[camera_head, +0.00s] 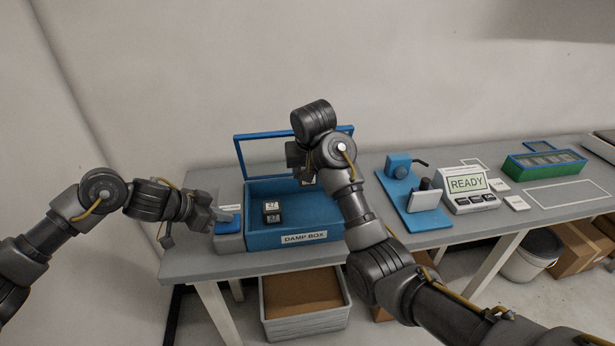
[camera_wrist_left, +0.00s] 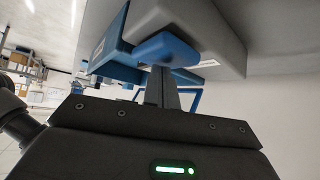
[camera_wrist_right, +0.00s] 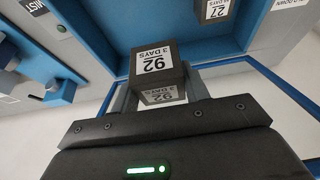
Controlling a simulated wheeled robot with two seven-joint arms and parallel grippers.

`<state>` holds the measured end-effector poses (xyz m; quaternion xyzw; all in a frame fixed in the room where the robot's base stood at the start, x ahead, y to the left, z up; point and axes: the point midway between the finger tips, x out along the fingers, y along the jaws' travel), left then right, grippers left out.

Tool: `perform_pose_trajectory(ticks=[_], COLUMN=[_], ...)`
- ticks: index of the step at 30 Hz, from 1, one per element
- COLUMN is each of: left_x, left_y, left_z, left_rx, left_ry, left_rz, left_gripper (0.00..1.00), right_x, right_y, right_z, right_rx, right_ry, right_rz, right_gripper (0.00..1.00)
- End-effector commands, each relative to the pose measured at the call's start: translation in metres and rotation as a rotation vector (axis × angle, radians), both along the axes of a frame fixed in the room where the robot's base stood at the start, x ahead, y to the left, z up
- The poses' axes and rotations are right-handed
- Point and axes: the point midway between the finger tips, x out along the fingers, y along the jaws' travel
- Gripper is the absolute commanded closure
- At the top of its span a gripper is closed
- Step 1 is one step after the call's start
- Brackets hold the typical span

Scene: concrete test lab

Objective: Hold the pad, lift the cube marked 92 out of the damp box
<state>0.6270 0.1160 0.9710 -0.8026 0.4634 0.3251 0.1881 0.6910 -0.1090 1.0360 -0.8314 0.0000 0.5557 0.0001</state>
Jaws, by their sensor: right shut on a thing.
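The blue damp box (camera_head: 289,238) stands on the bench with its framed lid (camera_head: 238,160) raised. My right gripper (camera_head: 307,178) is over the box's right half, pointing down. In the right wrist view it is shut on the dark cube marked 92 (camera_wrist_right: 157,65), whose white labels read 92 and 3 days. I cannot tell how far the cube is above the box floor. The blue pad (camera_head: 229,223) sits on a grey block left of the box. My left gripper (camera_head: 222,215) is shut, its fingertips at the pad; the left wrist view shows them against the pad (camera_wrist_left: 167,50).
A dark cube marked 27 (camera_head: 272,213) stays in the box's left part. To the right are a blue stand (camera_head: 410,200), a READY display (camera_head: 467,188) and a green-blue tray (camera_head: 543,163). A grey bin (camera_head: 305,309) stands under the bench.

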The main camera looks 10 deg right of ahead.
Motion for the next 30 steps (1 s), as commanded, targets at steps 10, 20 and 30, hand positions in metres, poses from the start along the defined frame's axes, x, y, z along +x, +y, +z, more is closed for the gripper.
perform_pose_trajectory(ticks=[10, 20, 30], left_x=[0.0, 0.0, 0.0], left_y=[0.001, 0.001, 0.001], left_z=[-0.002, -0.002, -0.002], left_rx=[0.003, 0.003, 0.003], left_ry=[0.003, 0.003, 0.003], left_rz=[0.001, 0.001, 0.001], left_gripper=[1.0, 1.0, 1.0], right_x=[0.001, 0.0, 0.0], right_y=[0.0, -0.001, -0.001], right_z=[0.032, 0.051, 0.052], right_rx=[-0.001, -0.003, -0.004], right_ry=[-0.005, 0.0, 0.002], right_rz=[0.0, 0.004, 0.006], right_gripper=[0.86, 0.86, 0.86])
